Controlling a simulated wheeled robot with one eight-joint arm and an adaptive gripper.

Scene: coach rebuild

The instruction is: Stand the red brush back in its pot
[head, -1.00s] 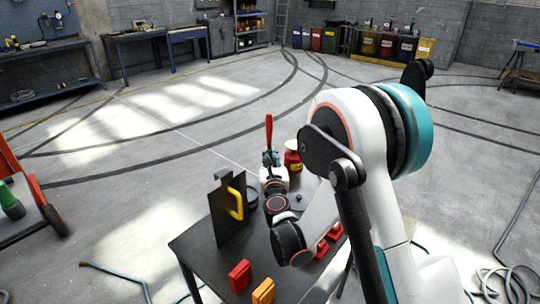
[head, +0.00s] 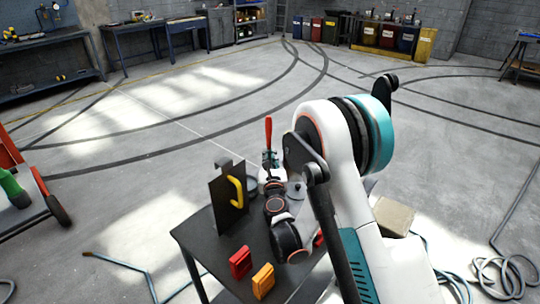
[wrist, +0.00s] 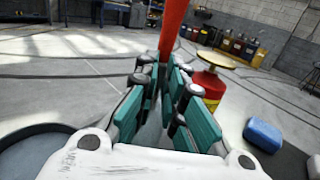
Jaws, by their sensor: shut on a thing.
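The red brush (head: 268,131) stands about upright in my gripper (head: 270,160), handle up, above the far part of the dark table (head: 215,249). In the wrist view my gripper (wrist: 164,95) has its teal fingers closed about the brush's red handle (wrist: 174,24); its lower end is hidden. A red container with a yellow label (wrist: 211,84) and a round tan top stands just right of the fingers. A dark round vessel (wrist: 38,152) shows at lower left, also beside the gripper in the head view (head: 251,185). I cannot tell which is the pot.
A dark upright plate with a yellow handle (head: 236,192) stands left of my arm. A red block (head: 240,262) and an orange block (head: 263,281) lie near the front edge. A grey knobbed disc (head: 296,190) is right of the gripper. A blue block (wrist: 263,134) lies right.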

